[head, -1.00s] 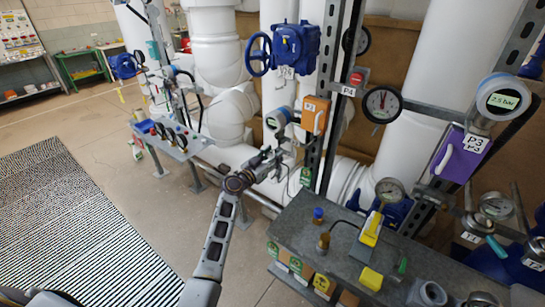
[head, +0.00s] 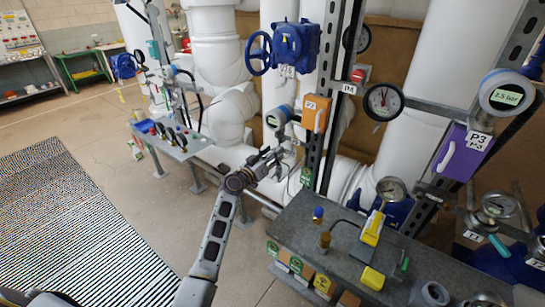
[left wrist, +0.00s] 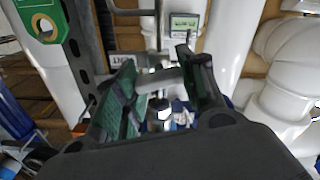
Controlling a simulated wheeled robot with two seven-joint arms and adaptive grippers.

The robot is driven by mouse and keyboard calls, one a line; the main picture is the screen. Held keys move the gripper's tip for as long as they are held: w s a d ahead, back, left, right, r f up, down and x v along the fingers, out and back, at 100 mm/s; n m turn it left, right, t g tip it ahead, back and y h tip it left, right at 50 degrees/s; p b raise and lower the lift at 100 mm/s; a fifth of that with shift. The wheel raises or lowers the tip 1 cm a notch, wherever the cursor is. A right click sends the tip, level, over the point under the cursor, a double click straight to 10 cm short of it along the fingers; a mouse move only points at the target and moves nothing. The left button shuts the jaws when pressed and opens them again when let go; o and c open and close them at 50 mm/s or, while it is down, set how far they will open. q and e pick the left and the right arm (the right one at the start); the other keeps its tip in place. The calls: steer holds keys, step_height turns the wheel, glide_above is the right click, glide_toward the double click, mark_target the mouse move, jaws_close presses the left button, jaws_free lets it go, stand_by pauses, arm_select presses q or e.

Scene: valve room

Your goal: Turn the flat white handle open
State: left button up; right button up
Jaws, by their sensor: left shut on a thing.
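A pale, flat handle (left wrist: 158,79) sits between the green-padded fingers of my left gripper (left wrist: 165,92) in the left wrist view. The gripper is shut on it. In the head view my left gripper (head: 275,160) reaches in beside the white pipes, left of the upright rack. There the handle is small and mostly hidden by the fingers, so its angle is hard to read. A gauge with a green display (left wrist: 184,26) shows just beyond the fingers in the left wrist view. My right gripper is not in view.
An orange box (head: 316,112) and a blue valve with a handwheel (head: 291,44) are mounted above the gripper. A grey bench (head: 345,246) with small parts stands to the right. A purple box (head: 464,155) hangs further right. The floor (head: 120,210) at left is open.

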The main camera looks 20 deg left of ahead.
arm_select(q)
steer(key=n, duration=0.6)
steer(key=shift+a+f+n, duration=0.1)
steer(key=shift+n, duration=0.2)
steer(key=n, duration=0.4)
steer(key=shift+p, duration=0.35)
steer(key=n, duration=0.3)
steer(key=shift+w+a+f+p, duration=0.1)
steer(key=shift+p, duration=0.3)
steer(key=shift+n, duration=0.5)
steer(key=o, duration=1)
steer(key=shift+f, duration=0.1)
